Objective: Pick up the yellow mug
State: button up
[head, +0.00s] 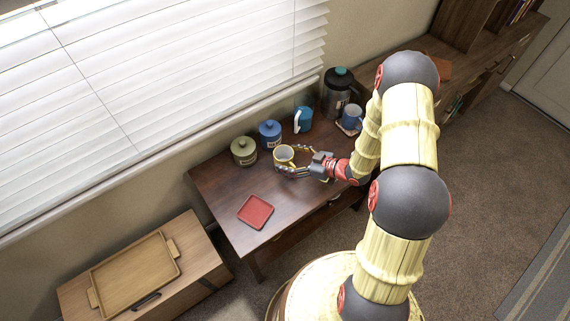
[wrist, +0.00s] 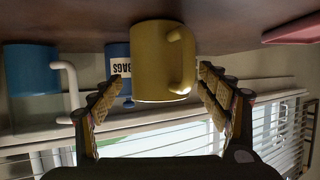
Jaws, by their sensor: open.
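The yellow mug (head: 284,155) stands upright on the dark wooden desk (head: 215,180) in the head view. In the wrist view the yellow mug (wrist: 158,62) appears upside down near the middle, with its handle on the right side. My gripper (head: 291,161) is open, and its fingers reach around the mug from the right in the head view. In the wrist view the fingers of my gripper (wrist: 160,88) stand on either side of the mug, with gaps showing between them and it.
A green canister (head: 244,151), a blue canister (head: 270,134) and a light-blue mug (head: 303,119) stand behind along the window side. A coffee press (head: 337,92) and a dark-blue mug (head: 351,117) stand at the far end. A red coaster (head: 255,212) lies on the clear near-left desk.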

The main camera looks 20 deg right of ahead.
jog(key=shift+x, duration=1)
jog(key=c, duration=0.4)
jog(key=c, duration=1.1)
